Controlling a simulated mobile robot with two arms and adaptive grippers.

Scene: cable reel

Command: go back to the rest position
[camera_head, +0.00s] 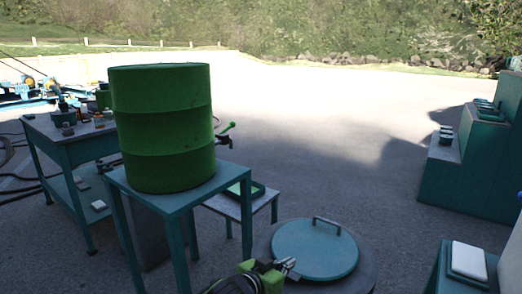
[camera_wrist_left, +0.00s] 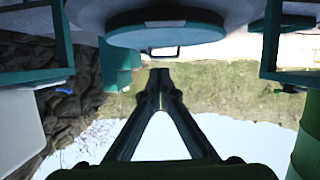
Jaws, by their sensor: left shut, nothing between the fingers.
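My left gripper (camera_head: 290,265) shows at the bottom centre of the head view, its green wrist beside it. It is just left of a round teal lid (camera_head: 318,255) with a bar handle. In the left wrist view the two dark fingers (camera_wrist_left: 160,75) meet at their tips with nothing between them. That view looks upside down, and the lid (camera_wrist_left: 170,36) shows at its top, beyond the fingertips and apart from them. My right gripper is not in view.
A green drum (camera_head: 163,125) stands on a teal table at left, with a small spigot (camera_head: 225,135) on its right side. A workbench (camera_head: 65,140) with small items is behind it. Teal steps (camera_head: 470,175) and a pedestal with a white block (camera_head: 468,258) stand at right. The middle pavement is clear.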

